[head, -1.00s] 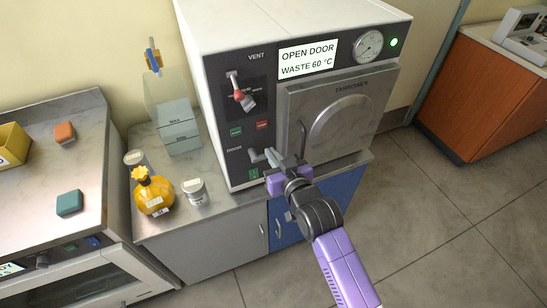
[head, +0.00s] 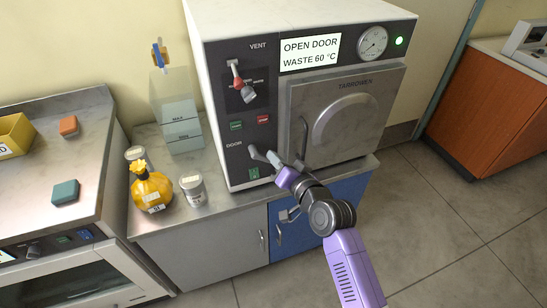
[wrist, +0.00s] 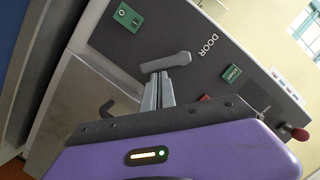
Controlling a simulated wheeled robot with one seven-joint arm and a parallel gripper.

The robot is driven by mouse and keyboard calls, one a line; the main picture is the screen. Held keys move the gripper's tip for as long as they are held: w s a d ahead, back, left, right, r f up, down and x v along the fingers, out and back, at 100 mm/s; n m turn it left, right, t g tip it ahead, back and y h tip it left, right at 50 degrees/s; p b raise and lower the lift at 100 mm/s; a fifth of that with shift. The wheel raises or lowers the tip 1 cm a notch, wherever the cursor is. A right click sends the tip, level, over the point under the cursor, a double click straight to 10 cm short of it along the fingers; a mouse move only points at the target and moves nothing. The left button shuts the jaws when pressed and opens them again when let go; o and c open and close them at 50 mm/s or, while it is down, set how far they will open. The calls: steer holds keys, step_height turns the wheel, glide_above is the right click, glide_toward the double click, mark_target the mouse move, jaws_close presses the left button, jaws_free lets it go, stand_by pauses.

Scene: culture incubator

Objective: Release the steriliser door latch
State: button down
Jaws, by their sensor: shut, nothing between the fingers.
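The steriliser (head: 300,25) is a white box with a dark control panel and a shut grey metal door (head: 365,105). The door latch (head: 257,153) is a short grey lever beside the DOOR label, low on the panel. It also shows in the wrist view (wrist: 165,62). My gripper (head: 273,158) is at the latch, its grey fingers closed together with nothing between them. In the wrist view the fingertips (wrist: 158,80) are right by the lever's underside in the picture; I cannot tell whether they touch it. The display (head: 310,52) reads OPEN DOOR, WASTE 60 °C.
A red-tipped vent lever (head: 238,82) sits higher on the panel. A bent door handle (head: 304,137) stands close right of my gripper. A yellow bottle (head: 152,190) and a small jar (head: 193,190) stand on the counter to the left. The floor at right is clear.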

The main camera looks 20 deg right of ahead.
mark_target(268, 162)
steer(key=f+m+b, duration=0.1)
steer(key=m, duration=0.1)
steer(key=f+m+y+b, duration=0.1)
steer(key=m+b, duration=0.1)
steer(key=a+m+t+b, duration=0.1)
steer(key=m+b, duration=0.1)
steer(key=shift+f+y, duration=0.4)
